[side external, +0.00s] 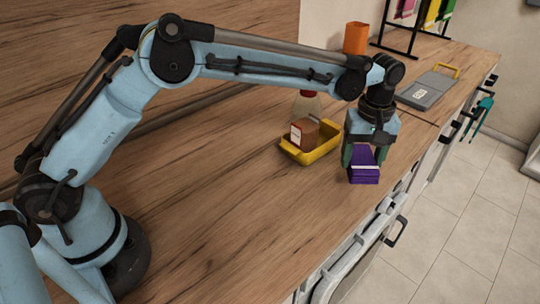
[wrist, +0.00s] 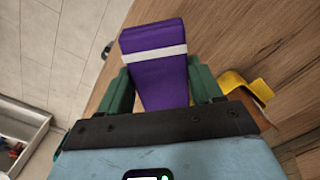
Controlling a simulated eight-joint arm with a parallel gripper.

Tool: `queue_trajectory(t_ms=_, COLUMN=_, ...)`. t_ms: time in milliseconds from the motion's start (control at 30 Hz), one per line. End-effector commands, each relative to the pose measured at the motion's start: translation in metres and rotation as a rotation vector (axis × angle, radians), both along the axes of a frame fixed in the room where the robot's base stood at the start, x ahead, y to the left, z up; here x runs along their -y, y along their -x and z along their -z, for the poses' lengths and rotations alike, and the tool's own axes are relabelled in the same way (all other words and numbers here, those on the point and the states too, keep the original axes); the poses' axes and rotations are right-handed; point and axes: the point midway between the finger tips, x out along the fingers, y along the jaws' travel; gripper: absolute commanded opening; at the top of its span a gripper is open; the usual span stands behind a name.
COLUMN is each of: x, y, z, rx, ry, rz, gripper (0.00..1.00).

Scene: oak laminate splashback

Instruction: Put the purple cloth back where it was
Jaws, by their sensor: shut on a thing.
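The purple cloth (side external: 364,169) is a folded block with a white stripe. It is near the front edge of the wooden counter. My gripper (side external: 361,155) is shut on it from above, with the green fingers on either side. In the wrist view the cloth (wrist: 158,65) stands between the two green fingers of my gripper (wrist: 162,88), its white stripe near the far end. I cannot tell whether the cloth touches the counter. A black rack (side external: 414,25) at the back holds pink, yellow and green cloths.
A yellow tray (side external: 318,155) with a brown box (side external: 305,133) stands just left of the cloth, a bottle (side external: 306,103) behind it. An orange cup (side external: 356,38) and a grey board (side external: 424,92) are farther back.

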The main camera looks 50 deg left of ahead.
Motion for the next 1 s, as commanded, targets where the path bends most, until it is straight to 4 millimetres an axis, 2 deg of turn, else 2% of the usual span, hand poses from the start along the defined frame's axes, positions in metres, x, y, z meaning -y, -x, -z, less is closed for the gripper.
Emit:
queue_trajectory(t_ms=100, x=-0.008, y=-0.010, z=0.008, rx=0.000, ry=0.000, rz=-0.001, gripper=0.36)
queue_trajectory(t_ms=233, x=-0.010, y=-0.013, z=0.014, rx=0.000, ry=0.000, rz=0.001, gripper=0.36)
queue_trajectory(t_ms=500, x=-0.010, y=-0.013, z=0.047, rx=0.000, ry=0.000, rz=0.001, gripper=0.36)
queue_trajectory(t_ms=933, x=-0.010, y=-0.012, z=0.053, rx=0.000, ry=0.000, rz=0.000, gripper=0.36)
queue_trajectory(t_ms=967, x=-0.010, y=-0.012, z=0.053, rx=0.000, ry=0.000, rz=0.000, gripper=0.68)
queue_trajectory(t_ms=1000, x=-0.010, y=-0.012, z=0.053, rx=0.000, ry=0.000, rz=0.000, gripper=0.74)
